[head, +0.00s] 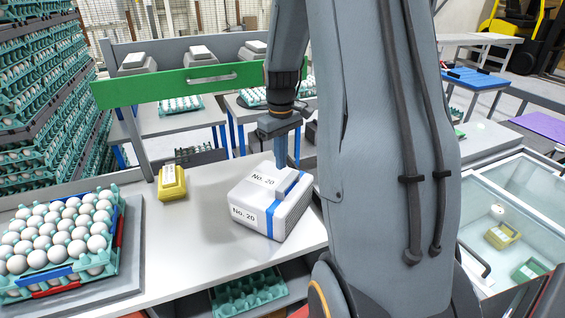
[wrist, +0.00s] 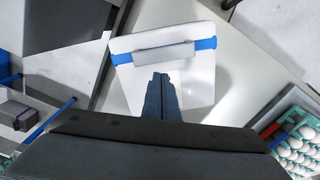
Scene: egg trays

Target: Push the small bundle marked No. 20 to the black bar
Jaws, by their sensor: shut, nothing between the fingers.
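The bundle marked No. 20 (head: 262,213) is a white box with a blue strap and a grey handle on top. It stands on the white table, turned at an angle. It also shows in the wrist view (wrist: 190,88). My gripper (head: 281,165) points down, shut and empty, by the far part of the box's top. In the wrist view my shut fingertips (wrist: 161,77) overlap the white top, just short of the handle. I cannot tell whether they touch the box. I cannot make out the black bar for certain.
A yellow pack (head: 171,183) stands left of the box, with clear table between. A tray of white eggs (head: 119,245) lies at the table's left. A green board (head: 130,92) spans the far side. A glass-topped case (head: 512,185) is at right, beyond my arm.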

